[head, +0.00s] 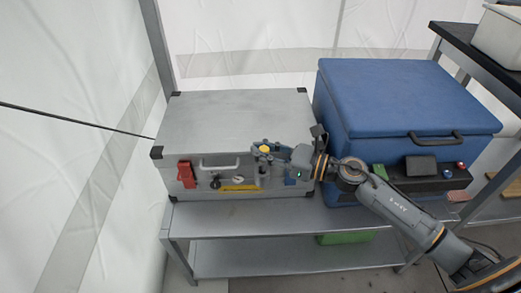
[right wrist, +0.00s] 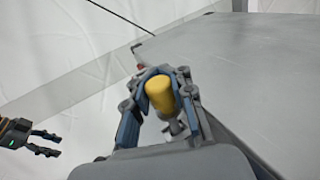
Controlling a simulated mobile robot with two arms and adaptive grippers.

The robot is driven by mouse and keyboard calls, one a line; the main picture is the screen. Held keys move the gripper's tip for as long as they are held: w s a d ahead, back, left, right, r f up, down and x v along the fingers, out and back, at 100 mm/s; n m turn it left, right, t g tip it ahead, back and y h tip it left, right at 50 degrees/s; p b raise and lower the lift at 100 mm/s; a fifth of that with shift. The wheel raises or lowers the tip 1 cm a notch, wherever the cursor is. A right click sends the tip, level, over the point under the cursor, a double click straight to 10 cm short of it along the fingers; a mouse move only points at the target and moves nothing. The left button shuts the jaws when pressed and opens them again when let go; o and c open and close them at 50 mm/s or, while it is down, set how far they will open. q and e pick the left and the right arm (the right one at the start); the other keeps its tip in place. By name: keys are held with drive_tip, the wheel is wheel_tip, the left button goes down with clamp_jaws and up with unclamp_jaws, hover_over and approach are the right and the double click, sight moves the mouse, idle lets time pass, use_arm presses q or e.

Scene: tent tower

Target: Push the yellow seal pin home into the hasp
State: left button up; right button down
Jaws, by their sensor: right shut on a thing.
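The yellow seal pin (head: 265,149) is at the front right edge of the grey case (head: 225,112). My right gripper (head: 267,152) comes in from the right and is shut on it. In the right wrist view the yellow head of the pin (right wrist: 160,93) sits between both fingers (right wrist: 162,90). A grey metal part (right wrist: 176,128) shows just below the head; I cannot tell whether it is the shank or the hasp. The hasp is mostly hidden by the gripper, so the pin's depth is unclear. My left gripper (right wrist: 46,143) shows open and empty at the left of the right wrist view.
The case has a red latch (head: 187,174), a handle (head: 219,163) and a yellow strip (head: 240,187) on its front. It stands on a grey metal shelf (head: 260,222). A blue cooler box (head: 395,95) stands close at the right. The case lid is clear.

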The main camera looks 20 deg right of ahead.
use_arm(q)
drive_tip(key=shift+w+f, duration=0.1)
use_arm(e)
drive_tip(key=shift+r, duration=0.3)
idle(0.3)
use_arm(q)
drive_tip(key=shift+w+f, duration=0.1)
drive_tip(key=shift+f, duration=0.15)
use_arm(e)
drive_tip(key=shift+w, duration=0.1)
drive_tip(key=shift+p, duration=0.3)
drive_tip(key=shift+a, duration=0.1)
use_arm(q)
drive_tip(key=shift+s+p+x, duration=0.15)
drive_tip(key=shift+x, duration=0.7)
drive_tip(key=shift+s+p+x, duration=0.1)
drive_tip(key=shift+p+x, duration=0.05)
drive_tip(key=shift+x, duration=0.75)
use_arm(e)
drive_tip(key=shift+w, duration=0.1)
use_arm(q)
drive_tip(key=shift+d+r, duration=0.1)
drive_tip(key=shift+r, duration=0.05)
use_arm(e)
drive_tip(key=shift+a, duration=0.1)
use_arm(q)
drive_tip(key=shift+w+r, duration=0.1)
drive_tip(key=shift+r, duration=0.2)
drive_tip(key=shift+f, duration=0.15)
